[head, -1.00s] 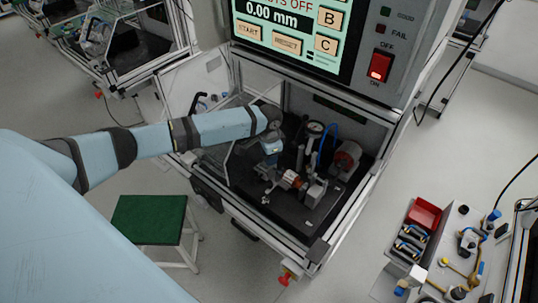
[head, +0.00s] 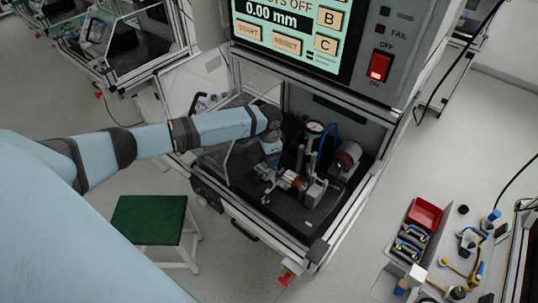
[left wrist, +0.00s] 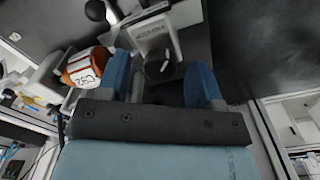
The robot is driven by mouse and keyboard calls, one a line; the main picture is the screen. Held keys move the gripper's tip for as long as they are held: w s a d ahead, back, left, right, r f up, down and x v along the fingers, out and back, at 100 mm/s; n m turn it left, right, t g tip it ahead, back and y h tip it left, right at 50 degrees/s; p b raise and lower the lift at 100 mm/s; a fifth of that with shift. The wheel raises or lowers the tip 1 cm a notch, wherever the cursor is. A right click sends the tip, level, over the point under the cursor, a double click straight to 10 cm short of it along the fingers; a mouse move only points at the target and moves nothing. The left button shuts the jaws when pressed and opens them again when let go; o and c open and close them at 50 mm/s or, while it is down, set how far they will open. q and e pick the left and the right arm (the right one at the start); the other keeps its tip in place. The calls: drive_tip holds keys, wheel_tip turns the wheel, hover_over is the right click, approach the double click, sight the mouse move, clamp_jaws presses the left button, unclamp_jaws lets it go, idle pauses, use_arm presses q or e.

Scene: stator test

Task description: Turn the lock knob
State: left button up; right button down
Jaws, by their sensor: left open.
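The lock knob looks to be the dark round knob (left wrist: 166,82) with a white mark on it, seen in the left wrist view. It lies between the two blue fingers of my left gripper (left wrist: 162,88). The gripper is open, with a finger on each side and gaps visible, so I see no grip. An orange stator with a white label (left wrist: 83,68) lies just left of the fingers. In the head view my left gripper (head: 271,161) reaches into the test bench beside the orange stator (head: 290,179); the knob cannot be made out there. My right gripper is out of view.
A metal frame surrounds the bench bay. A dial gauge (head: 315,128) and a grey-and-red cylinder (head: 347,158) stand behind the stator. A black ball handle (left wrist: 95,10) is near the fingers.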

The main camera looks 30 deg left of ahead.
use_arm(q)
wheel_tip(320, 180, up, 14)
drive_tip(key=b, duration=0.2)
drive_tip(key=shift+f, duration=0.1)
idle(0.5)
drive_tip(key=s+d+f+t+h, duration=0.1)
drive_tip(key=s+d+f, duration=0.3)
drive_tip(key=s+d, duration=0.3)
drive_tip(key=s+d+f+t+h, duration=0.1)
drive_tip(key=s+d+f, duration=0.3)
drive_tip(key=s+d, duration=0.4)
drive_tip(key=s+a+r+n+t+y, duration=0.1)
drive_tip(key=s+a+n, duration=0.2)
drive_tip(key=s, duration=0.6)
drive_tip(key=s+a+r+n+t+y, duration=0.1)
drive_tip(key=s+a+n, duration=0.1)
drive_tip(key=s, duration=0.7)
drive_tip(key=w+d+f+t+h, duration=0.1)
drive_tip(key=w+d+f+t, duration=0.1)
drive_tip(key=f, duration=0.5)
drive_tip(key=w+d+f+t+h, duration=0.1)
drive_tip(key=w+d+f+t, duration=0.2)
drive_tip(key=f, duration=0.4)
drive_tip(key=shift+w+d+m+t+h, duration=0.4)
drive_tip(key=shift+d+t, duration=0.1)
drive_tip(key=shift+t, duration=0.4)
drive_tip(key=shift+f, duration=0.1)
